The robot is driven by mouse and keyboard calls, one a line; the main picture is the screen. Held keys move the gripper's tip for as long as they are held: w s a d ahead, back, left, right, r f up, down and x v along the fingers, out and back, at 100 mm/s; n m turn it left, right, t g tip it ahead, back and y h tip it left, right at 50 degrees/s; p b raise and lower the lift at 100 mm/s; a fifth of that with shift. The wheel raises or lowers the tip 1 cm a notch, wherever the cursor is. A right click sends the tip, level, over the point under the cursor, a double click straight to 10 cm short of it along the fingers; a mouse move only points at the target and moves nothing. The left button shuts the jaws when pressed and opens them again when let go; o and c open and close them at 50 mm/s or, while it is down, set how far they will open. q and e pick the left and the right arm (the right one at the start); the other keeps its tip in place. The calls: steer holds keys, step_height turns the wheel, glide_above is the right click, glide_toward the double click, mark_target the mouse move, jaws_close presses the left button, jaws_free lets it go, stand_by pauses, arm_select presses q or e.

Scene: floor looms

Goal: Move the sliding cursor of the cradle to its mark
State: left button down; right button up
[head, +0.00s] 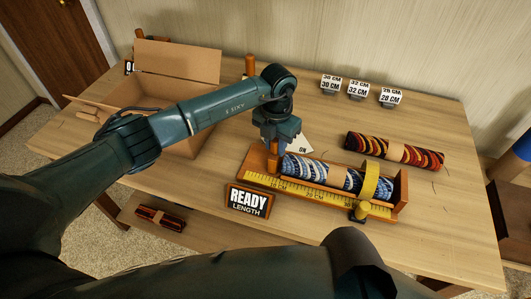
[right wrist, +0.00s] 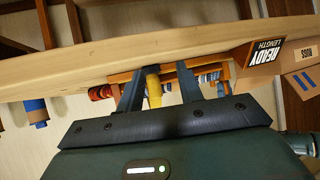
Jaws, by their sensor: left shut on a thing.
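The wooden cradle (head: 403,207) lies on the table and holds a blue-and-white rolled rug (head: 305,168) with a paper band. A yellow ruler (head: 315,194) runs along its front. The yellow cursor (head: 370,182) arches over the roll near the right end, with a knob (head: 360,211) at the front. My left gripper (head: 273,147) points down, shut on an orange-brown post (head: 273,160) at the cradle's left end. The cursor's mark cannot be made out.
A "READY LENGTH" sign (head: 249,201) stands at the cradle's front left. A red-and-black rolled rug (head: 395,150) lies behind the cradle. Cards marked 30, 32 and 28 cm (head: 358,90) stand at the back. An open cardboard box (head: 178,62) is at left. The table's right side is clear.

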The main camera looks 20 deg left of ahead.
arm_select(q)
steer(key=shift+d, duration=1.1)
steer(key=c, duration=1.1)
jaws_free()
steer(key=shift+c, duration=0.2)
steer(key=shift+r, duration=0.1)
step_height(320, 180, up, 13)
steer(key=b, duration=0.1)
